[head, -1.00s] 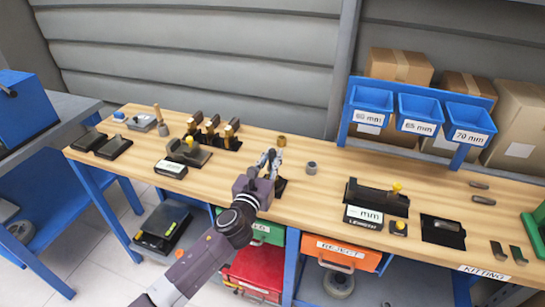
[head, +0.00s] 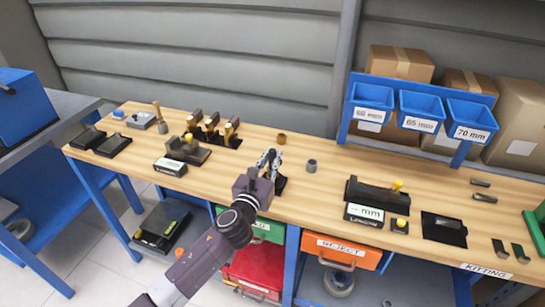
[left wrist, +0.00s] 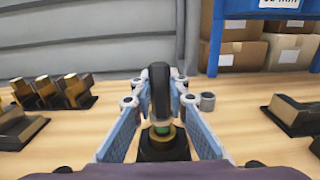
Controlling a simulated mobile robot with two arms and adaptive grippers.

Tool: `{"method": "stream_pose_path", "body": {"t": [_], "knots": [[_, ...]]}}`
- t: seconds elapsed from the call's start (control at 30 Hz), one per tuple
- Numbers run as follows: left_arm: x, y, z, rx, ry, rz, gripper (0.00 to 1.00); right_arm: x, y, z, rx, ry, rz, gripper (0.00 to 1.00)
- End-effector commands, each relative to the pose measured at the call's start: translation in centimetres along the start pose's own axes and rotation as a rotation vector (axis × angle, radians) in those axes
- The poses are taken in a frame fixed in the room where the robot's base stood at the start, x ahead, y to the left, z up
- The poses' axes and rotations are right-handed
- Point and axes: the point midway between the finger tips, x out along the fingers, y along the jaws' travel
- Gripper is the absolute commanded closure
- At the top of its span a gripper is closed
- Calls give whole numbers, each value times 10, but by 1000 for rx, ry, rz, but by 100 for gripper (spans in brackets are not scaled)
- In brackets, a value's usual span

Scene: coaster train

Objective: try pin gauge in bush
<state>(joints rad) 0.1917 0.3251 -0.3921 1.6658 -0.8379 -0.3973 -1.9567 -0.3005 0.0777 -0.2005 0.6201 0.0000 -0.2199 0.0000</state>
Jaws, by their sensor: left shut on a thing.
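My left gripper (left wrist: 160,105) is shut on the pin gauge (left wrist: 159,88), a dark upright piece with a green band low down. Below it a brass-coloured ring shows on a black stand (left wrist: 163,150); I cannot tell whether the gauge's tip is inside the ring or just above it. In the head view my left gripper (head: 269,160) is over the same stand (head: 280,186). A brass bush (head: 281,139) stands behind it, and a grey bush (head: 311,165) stands to its right, also in the left wrist view (left wrist: 207,101). My right gripper is not in view.
Black fixtures with brass parts (head: 212,132) stand to the left. A black gauge block with a display (head: 375,200) stands to the right. Blue bins (head: 420,112) are at the back right. The wooden bench (head: 330,190) is clear around the grey bush.

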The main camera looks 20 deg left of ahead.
Motion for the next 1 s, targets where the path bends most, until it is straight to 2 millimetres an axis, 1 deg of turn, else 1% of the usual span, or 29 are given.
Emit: {"method": "stream_pose_path", "body": {"t": [1.0], "knots": [[0, 0, -12, -1, -1, 0, 100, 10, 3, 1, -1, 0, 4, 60]]}}
